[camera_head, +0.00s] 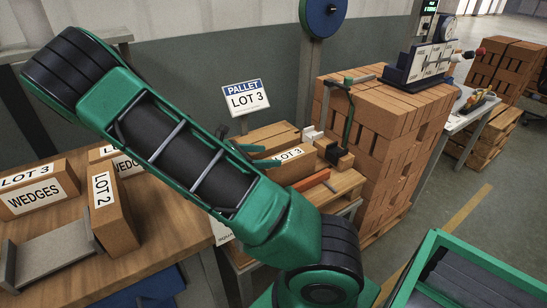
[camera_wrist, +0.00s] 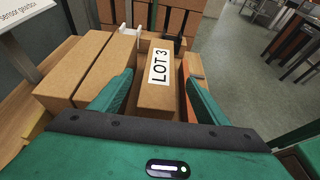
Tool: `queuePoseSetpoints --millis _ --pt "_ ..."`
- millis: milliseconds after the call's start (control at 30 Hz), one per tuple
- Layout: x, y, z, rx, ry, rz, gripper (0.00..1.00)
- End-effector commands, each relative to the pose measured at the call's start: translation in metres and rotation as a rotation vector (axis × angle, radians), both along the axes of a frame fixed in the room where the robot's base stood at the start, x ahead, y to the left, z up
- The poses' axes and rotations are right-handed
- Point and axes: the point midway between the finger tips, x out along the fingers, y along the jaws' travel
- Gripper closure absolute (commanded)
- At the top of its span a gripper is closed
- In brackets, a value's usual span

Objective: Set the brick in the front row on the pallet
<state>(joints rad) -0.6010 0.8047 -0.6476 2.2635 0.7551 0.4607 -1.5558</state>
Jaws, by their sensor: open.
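The brick labelled LOT 3 (camera_wrist: 153,96) lies on the wooden pallet (camera_head: 343,184), label up, beside other bricks. It also shows in the head view (camera_head: 290,156). My gripper (camera_wrist: 160,77) is open, with one green finger on each side of this brick. A gap shows between the left finger and the brick; I cannot tell whether the right finger touches it. In the head view my arm hides part of the pallet and the near bricks. Two plain bricks (camera_wrist: 75,70) lie side by side to the left in the wrist view.
An orange strip (camera_head: 311,181) lies near the pallet's front. A tall brick stack (camera_head: 385,120) rises at right. The PALLET LOT 3 sign (camera_head: 246,98) stands behind. A table at left holds labelled bricks (camera_head: 35,190).

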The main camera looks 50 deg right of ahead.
Motion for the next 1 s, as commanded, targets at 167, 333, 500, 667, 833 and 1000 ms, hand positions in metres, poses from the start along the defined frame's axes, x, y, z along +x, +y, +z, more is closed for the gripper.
queuePoseSetpoints --millis 167,333,500,667,833,1000 --pt "0.006 0.022 0.009 0.001 -0.001 0.002 0.31" --pt "0.005 0.030 0.013 0.008 -0.010 -0.011 0.31" --pt "-0.015 0.027 0.011 0.085 -0.111 -0.119 0.31" --pt "-0.047 0.028 0.011 0.202 -0.287 -0.317 0.31" --pt "-0.079 0.038 0.017 0.308 -0.470 -0.539 0.31" --pt "-0.107 0.051 0.031 0.391 -0.639 -0.761 0.31"
